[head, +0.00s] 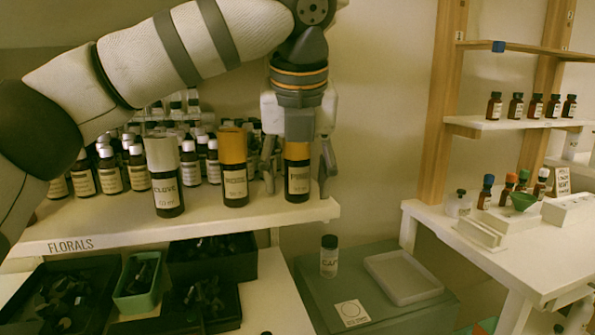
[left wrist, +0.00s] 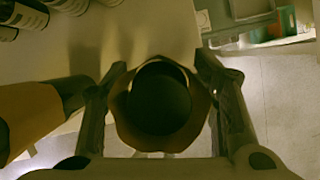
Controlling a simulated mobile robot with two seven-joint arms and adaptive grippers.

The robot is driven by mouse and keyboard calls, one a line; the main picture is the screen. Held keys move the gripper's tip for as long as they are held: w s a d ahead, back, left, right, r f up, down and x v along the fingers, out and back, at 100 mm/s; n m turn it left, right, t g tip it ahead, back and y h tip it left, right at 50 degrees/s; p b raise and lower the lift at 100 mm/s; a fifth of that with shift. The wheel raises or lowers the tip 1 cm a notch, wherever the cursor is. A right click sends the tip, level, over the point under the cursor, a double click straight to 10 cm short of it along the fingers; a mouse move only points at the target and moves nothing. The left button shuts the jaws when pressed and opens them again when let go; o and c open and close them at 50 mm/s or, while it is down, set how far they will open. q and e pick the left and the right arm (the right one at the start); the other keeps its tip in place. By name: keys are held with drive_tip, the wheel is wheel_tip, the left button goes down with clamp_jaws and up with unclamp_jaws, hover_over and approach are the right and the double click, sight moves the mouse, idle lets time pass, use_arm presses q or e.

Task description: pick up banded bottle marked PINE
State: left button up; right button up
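The bottle under my left gripper (head: 298,181) is dark with a tall orange-brown band or cap and a pale label that seems to read PINE, though it is blurred. It stands upright at the right end of the FLORALS shelf. My left gripper (head: 297,178) points straight down over it, fingers open on either side, with gaps between fingers and bottle in the head view. In the left wrist view the bottle top (left wrist: 160,98) is a dark round with a brown rim, centred between the fingers (left wrist: 162,112). My right gripper is not in view.
A similar orange-topped bottle (head: 235,172) stands just left, then a white-topped CLOVE bottle (head: 165,182). Several small bottles fill the shelf (head: 130,235) behind. Dark bins sit below.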

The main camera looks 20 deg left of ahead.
use_arm(q)
clamp_jaws()
